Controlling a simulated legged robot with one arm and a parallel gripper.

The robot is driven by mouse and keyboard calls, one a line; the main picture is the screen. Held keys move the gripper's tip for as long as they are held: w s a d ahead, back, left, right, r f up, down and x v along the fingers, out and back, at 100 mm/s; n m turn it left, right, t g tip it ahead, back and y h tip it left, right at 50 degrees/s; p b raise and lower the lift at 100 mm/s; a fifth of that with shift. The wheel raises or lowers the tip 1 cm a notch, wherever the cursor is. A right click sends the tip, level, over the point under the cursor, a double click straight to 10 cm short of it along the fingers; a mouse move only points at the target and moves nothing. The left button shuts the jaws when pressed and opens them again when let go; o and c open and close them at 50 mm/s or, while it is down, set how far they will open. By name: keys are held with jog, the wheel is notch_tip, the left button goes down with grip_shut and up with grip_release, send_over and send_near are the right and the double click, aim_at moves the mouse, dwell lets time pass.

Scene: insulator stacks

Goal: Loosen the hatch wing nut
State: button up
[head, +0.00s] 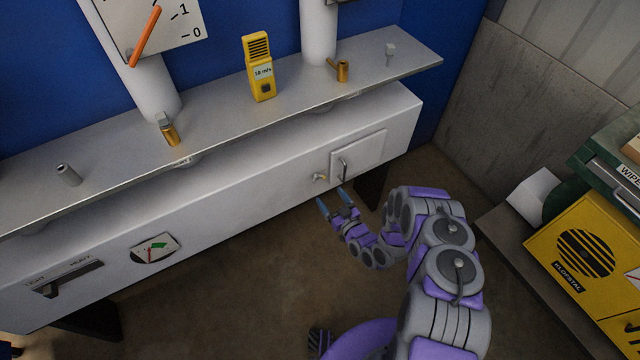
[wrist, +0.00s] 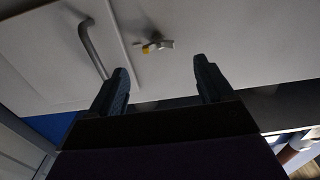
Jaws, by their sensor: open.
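The hatch (head: 358,156) is a pale square panel at the right end of the long cabinet's front, with a dark bar handle (head: 343,166). The wing nut (head: 319,177) is small, brassy and pale, just left of the hatch's edge.
A grey shelf (head: 215,122) juts out above the cabinet and holds a yellow meter (head: 258,68) and brass fittings. A dark cabinet leg (head: 372,188) stands below the hatch. A yellow box (head: 590,262) stands at the right. The floor (head: 235,285) in front is clear.

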aim_at(320, 181)
jog(key=b+x, duration=0.1)
jog(key=x, duration=0.7)
jog(key=shift+w+a, duration=0.1)
jog(key=shift+w, duration=0.1)
jog(key=shift+c, duration=0.3)
jog(key=c, duration=1)
